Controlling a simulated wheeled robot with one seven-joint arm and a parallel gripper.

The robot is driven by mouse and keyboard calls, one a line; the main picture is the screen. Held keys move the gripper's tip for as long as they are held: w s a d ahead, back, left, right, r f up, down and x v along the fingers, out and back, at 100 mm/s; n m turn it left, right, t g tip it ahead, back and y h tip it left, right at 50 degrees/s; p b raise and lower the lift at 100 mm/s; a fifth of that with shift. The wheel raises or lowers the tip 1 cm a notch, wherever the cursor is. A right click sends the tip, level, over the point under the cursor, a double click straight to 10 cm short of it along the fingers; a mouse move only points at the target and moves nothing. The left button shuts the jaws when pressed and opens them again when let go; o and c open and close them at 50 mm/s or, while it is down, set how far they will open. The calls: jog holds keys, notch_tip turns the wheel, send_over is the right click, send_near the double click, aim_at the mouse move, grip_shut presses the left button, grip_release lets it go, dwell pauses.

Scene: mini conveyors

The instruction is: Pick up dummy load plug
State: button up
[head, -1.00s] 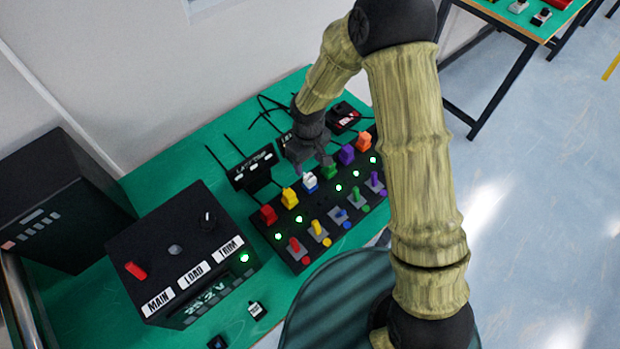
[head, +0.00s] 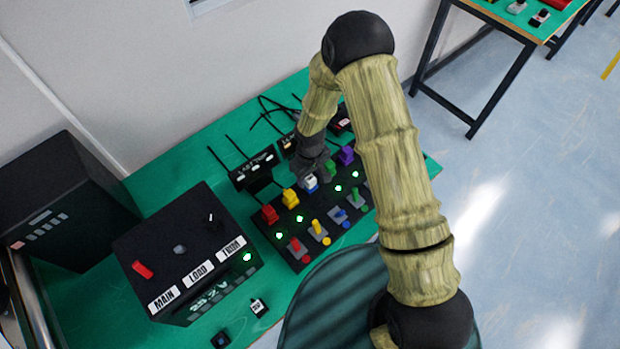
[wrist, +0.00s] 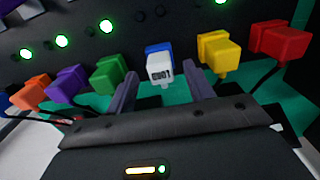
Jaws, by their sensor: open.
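A white plug with a dark printed label (wrist: 160,70) sits in front of a blue socket piece on the black panel. It also shows in the head view (head: 310,181). I cannot tell whether this is the dummy load plug. My gripper (wrist: 160,76) is open, with one finger on each side of the white plug, and no clear grip on it shows. In the head view my gripper (head: 313,166) is just behind the white plug and partly covers the panel. A small black plug with a white label (head: 259,307) lies loose on the green table.
Yellow (wrist: 219,54) and red (wrist: 279,41) plugs are right of the white one; green (wrist: 109,75), purple (wrist: 67,84) and orange (wrist: 31,92) plugs are left. The black panel (head: 262,226) has coloured switches. A black box (head: 180,250) stands left of it.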

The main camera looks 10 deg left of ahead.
jog(key=shift+f, duration=1)
jog(key=c, duration=1.1)
